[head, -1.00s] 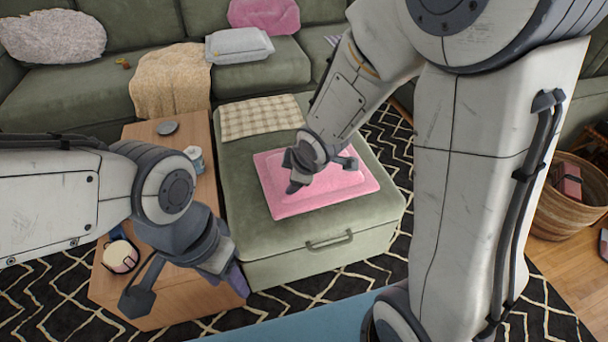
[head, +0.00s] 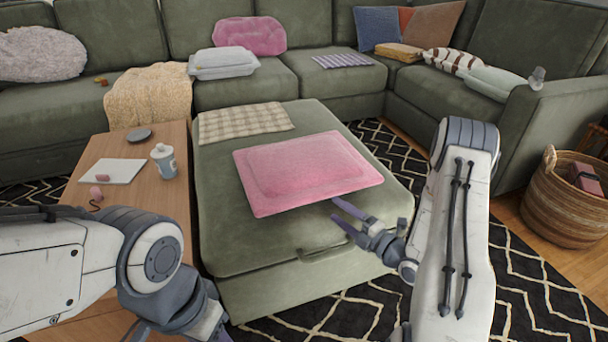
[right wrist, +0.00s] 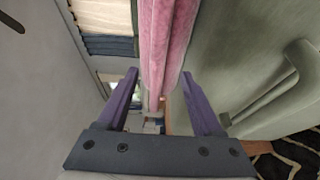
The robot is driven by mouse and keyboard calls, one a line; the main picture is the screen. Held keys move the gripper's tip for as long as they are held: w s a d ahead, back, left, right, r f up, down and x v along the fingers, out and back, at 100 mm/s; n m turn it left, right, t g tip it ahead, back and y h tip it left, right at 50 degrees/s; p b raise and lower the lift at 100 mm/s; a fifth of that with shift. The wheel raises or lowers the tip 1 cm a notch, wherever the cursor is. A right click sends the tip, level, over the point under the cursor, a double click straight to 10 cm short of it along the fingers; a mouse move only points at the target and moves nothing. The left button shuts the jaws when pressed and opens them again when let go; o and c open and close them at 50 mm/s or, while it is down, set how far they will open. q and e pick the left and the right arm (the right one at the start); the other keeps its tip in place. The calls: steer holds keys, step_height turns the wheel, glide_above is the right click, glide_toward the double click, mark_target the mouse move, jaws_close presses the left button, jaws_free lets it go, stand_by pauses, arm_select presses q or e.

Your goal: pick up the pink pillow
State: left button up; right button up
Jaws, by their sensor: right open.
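The flat pink pillow (head: 308,172) lies on the green ottoman (head: 225,215). My right gripper (head: 335,211) is open at the pillow's near edge, low over the ottoman's front part. In the right wrist view, the pillow (right wrist: 168,40) shows edge-on, in line with the gap between the open fingers of the right gripper (right wrist: 160,75). No grip on it shows. My left gripper (head: 175,325) is at the bottom left, near the wooden table, with its fingertips cut off by the frame. A second, rounder pink pillow (head: 249,36) rests on the sofa.
The wooden table (head: 165,205) left of the ottoman holds a lidded jar (head: 164,161), a white sheet (head: 124,173) and a dark disc (head: 138,134). A checked cloth (head: 244,122) lies behind the pillow. A wicker basket (head: 565,205) stands at the right.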

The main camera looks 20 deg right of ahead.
mark_target(320, 200)
steer(key=x, duration=0.3)
steer(key=shift+w+a+b, duration=0.15)
steer(key=shift+w+b, duration=0.05)
steer(key=shift+b, duration=0.1)
steer(key=b+x, duration=0.1)
steer(key=x, duration=0.3)
steer(key=shift+a+b, duration=0.25)
steer(key=shift+b, duration=0.05)
steer(key=shift+w+a+r, duration=0.15)
steer(key=shift+w, duration=0.4)
jaws_close()
stand_by(0.3)
